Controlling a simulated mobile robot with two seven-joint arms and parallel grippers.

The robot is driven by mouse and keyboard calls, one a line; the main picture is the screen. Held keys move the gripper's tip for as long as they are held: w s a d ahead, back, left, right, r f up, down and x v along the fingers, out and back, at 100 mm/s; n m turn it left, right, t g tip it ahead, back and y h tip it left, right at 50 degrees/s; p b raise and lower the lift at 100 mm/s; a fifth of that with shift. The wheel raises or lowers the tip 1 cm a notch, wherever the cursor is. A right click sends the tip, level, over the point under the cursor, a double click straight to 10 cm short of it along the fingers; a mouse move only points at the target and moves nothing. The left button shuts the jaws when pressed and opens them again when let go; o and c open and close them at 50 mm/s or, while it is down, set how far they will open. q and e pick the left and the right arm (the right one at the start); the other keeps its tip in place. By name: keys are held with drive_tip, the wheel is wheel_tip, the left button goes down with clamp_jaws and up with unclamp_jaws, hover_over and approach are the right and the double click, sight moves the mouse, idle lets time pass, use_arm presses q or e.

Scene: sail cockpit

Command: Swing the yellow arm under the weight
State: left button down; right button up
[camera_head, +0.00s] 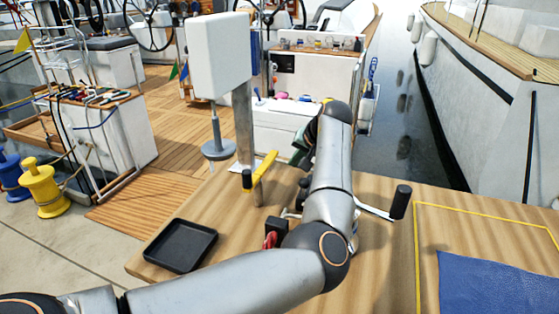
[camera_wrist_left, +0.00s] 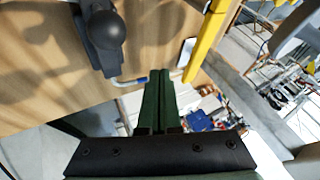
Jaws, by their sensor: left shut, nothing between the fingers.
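My left gripper (camera_head: 300,148) is right of the yellow arm, partly hidden by my own forearm. In the left wrist view its green fingers (camera_wrist_left: 160,95) are together and empty, apart from the yellow arm.
A black tray (camera_head: 180,246) lies at the table's left. A crank with a black grip (camera_head: 401,201) stands right of my arm. A blue cloth (camera_head: 495,283) lies at the right within a yellow outline.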

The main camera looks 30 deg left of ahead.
use_arm(q)
drive_tip(key=a, duration=0.3)
drive_tip(key=a+f, duration=0.1)
drive_tip(key=shift+s+a, duration=0.35)
